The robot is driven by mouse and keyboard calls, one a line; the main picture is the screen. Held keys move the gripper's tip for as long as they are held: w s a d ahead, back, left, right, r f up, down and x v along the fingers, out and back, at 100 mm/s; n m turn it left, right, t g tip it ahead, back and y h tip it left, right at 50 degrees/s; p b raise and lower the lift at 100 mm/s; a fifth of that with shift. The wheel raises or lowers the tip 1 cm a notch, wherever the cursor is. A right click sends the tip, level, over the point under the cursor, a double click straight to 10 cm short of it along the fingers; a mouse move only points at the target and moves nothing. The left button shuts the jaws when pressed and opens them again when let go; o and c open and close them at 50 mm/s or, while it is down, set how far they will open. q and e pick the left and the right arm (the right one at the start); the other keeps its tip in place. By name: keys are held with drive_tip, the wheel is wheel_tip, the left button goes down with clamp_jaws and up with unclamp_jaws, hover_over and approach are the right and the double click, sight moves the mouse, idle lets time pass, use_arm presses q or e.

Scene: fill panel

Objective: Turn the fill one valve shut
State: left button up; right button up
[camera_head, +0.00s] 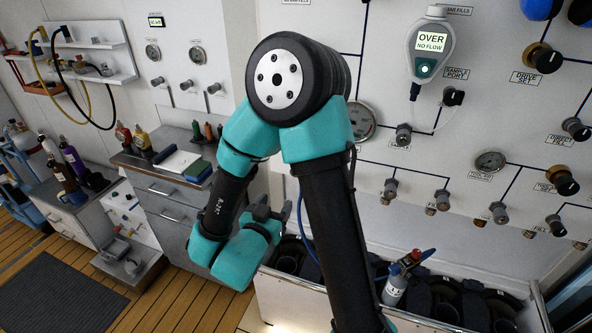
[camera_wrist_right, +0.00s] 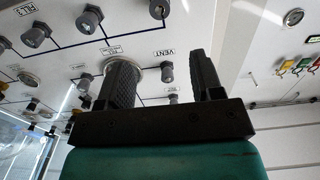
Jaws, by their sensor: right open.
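A row of grey fill valve knobs runs along the lower white panel in the head view, including one just right of my arm (camera_head: 390,188) and others farther right (camera_head: 441,199) (camera_head: 500,215). Their labels are too small to tell which is fill one. My right gripper (camera_head: 275,208) is left of these knobs, low in front of the panel, open with nothing between its fingers. In the right wrist view, its two dark fingers (camera_wrist_right: 162,72) stand apart below several knobs; one (camera_wrist_right: 35,37) is beside an upside-down FILL label. My left gripper is not in view.
A white-fronted rack of dark cylinders (camera_head: 450,312) stands below the panel. A round gauge (camera_head: 362,120) is partly behind my arm. A grey drawer cabinet (camera_head: 165,195) stands at the left. A hand-held meter reading OVER (camera_head: 431,42) hangs on the panel.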

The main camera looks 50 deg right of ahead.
drive_tip(key=x, duration=1.5)
drive_tip(key=shift+w+d, duration=0.15)
drive_tip(key=shift+d, duration=0.25)
drive_tip(key=c, duration=0.9)
